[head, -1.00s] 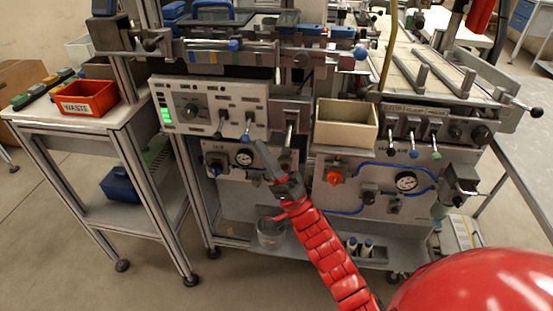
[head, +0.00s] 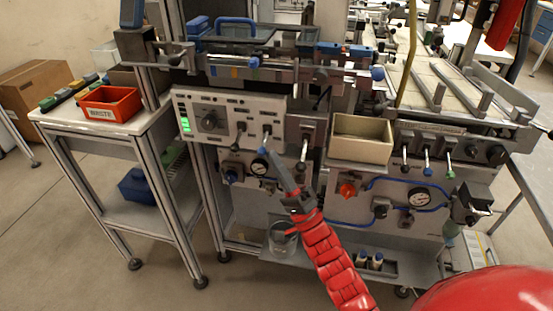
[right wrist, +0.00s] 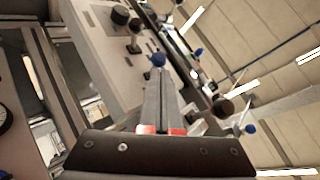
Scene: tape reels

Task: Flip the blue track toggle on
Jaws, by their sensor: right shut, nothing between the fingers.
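The blue track toggle (head: 263,149) is a short lever with a blue ball tip at the lower right of the pale control panel (head: 222,103). Its lever hangs downward. In the right wrist view, a blue ball (right wrist: 158,60) shows right at the end of my fingers. My right gripper (head: 271,157) is shut and empty, its fingertips just below and right of the toggle's tip. In the right wrist view the fingers (right wrist: 160,78) lie side by side. I cannot tell whether they touch the ball. My left gripper is not in view.
A black-tipped toggle (head: 239,133) sits just left, beside a round knob (head: 210,119). Right of the panel are another lever (head: 303,150) and a beige bin (head: 361,138). A red waste bin (head: 109,103) stands on the side table.

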